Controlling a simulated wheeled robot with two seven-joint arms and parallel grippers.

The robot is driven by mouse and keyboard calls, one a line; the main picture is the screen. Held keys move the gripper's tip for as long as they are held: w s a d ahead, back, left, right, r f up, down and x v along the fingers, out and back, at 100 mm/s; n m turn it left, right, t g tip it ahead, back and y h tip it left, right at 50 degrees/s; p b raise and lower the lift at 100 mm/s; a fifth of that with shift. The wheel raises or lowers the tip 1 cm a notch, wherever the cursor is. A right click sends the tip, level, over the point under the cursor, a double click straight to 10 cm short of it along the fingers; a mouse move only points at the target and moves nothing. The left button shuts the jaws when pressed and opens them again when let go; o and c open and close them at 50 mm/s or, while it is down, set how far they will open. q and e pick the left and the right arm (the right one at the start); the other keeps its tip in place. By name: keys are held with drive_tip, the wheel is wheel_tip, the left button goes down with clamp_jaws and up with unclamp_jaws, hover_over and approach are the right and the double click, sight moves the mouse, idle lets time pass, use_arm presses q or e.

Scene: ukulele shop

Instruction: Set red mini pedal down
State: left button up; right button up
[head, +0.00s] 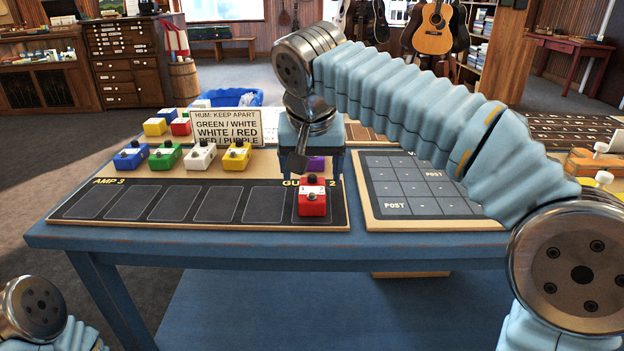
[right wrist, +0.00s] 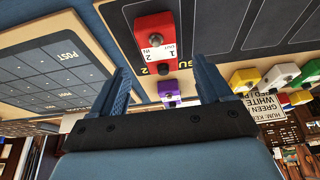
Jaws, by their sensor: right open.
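The red mini pedal (head: 312,200) sits upright on the rightmost slot of the black pedalboard (head: 150,219), at the "GUITAR" end. My right gripper (head: 299,162) is just behind and above it. In the right wrist view the jaws (right wrist: 160,68) are apart and empty, and the red pedal (right wrist: 155,38) lies beyond the fingertips, clear of both. A purple pedal (head: 316,164) is partly hidden behind the right gripper; it also shows between the fingers in the right wrist view (right wrist: 170,92). My left gripper is out of view.
Blue (head: 130,156), green (head: 165,157), white (head: 200,155) and yellow (head: 236,157) pedals stand behind the board. A "keep apart" sign (head: 226,126) stands behind them. A grid board (head: 410,187) lies to the right. The other board slots are empty.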

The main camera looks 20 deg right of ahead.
drive_tip(key=p+v, duration=0.1)
drive_tip(key=v, duration=0.5)
